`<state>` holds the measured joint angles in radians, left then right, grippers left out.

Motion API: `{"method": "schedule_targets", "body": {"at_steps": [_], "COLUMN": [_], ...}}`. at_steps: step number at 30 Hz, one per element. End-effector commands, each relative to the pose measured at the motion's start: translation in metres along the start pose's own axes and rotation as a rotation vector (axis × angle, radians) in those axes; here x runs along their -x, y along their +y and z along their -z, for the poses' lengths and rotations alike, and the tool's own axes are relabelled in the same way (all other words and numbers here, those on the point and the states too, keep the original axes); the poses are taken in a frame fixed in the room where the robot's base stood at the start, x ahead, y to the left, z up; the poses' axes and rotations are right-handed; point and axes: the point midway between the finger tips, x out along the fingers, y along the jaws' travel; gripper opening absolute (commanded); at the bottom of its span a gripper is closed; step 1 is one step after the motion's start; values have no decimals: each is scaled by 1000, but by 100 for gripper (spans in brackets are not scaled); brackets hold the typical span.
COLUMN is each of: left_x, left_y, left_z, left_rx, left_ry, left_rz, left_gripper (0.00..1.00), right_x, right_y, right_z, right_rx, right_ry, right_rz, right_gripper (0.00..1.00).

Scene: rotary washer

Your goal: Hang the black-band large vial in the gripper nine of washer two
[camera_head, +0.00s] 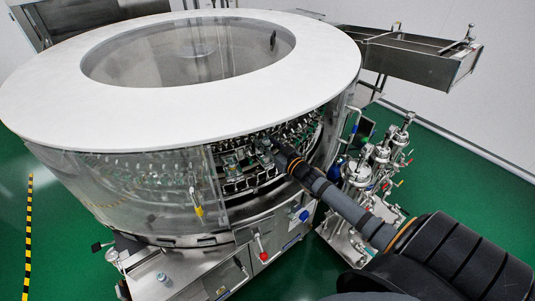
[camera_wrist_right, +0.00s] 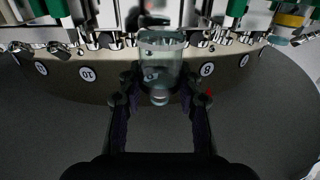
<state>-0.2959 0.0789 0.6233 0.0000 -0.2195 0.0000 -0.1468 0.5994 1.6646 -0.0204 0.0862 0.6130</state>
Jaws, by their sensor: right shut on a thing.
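My right gripper (camera_head: 267,146) reaches through the open front of the washer to its ring of small grippers. In the right wrist view my right gripper (camera_wrist_right: 158,88) is shut on a clear glass vial (camera_wrist_right: 162,60). The vial's wide body is toward the top of the picture and its narrow neck toward the bottom, between my two dark fingers. No black band can be made out on it. A number plate (camera_wrist_right: 151,75) shows through the glass, its digit unclear. Metal washer grippers lie along the ring around the vial; whether one touches it I cannot tell. My left gripper is not in view.
The washer has a white ring top (camera_head: 60,100) and a clear curved guard (camera_head: 140,190) left of the opening. Number plates 10 (camera_wrist_right: 87,74) and 8 (camera_wrist_right: 207,69) flank the vial. Steel piping (camera_head: 375,165) stands close right of my arm.

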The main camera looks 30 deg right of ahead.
Motion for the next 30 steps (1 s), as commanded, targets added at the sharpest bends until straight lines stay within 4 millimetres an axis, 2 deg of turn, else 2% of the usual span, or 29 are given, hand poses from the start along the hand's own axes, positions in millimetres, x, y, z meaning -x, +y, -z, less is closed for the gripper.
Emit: {"method": "schedule_targets", "body": {"at_steps": [3, 9, 20, 21, 26, 30], "left_x": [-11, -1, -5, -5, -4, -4], "left_y": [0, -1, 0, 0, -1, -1], "left_z": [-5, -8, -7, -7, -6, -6], "left_rx": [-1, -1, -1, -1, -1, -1], "left_ry": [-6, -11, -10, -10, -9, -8], "left_rz": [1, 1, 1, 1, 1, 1], "left_gripper": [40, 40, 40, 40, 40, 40], "right_x": [-2, -2, -1, -1, -1, -1], "right_y": [9, 7, 7, 7, 7, 7], "right_z": [-16, -37, -44, -44, -43, -43], "right_rx": [2, -2, 0, 0, 0, 0], "right_ry": [-3, -1, -1, -1, -1, -1], "right_rz": [-1, 1, 1, 1, 1, 1], "right_gripper": [7, 7, 7, 36, 57, 57]}}
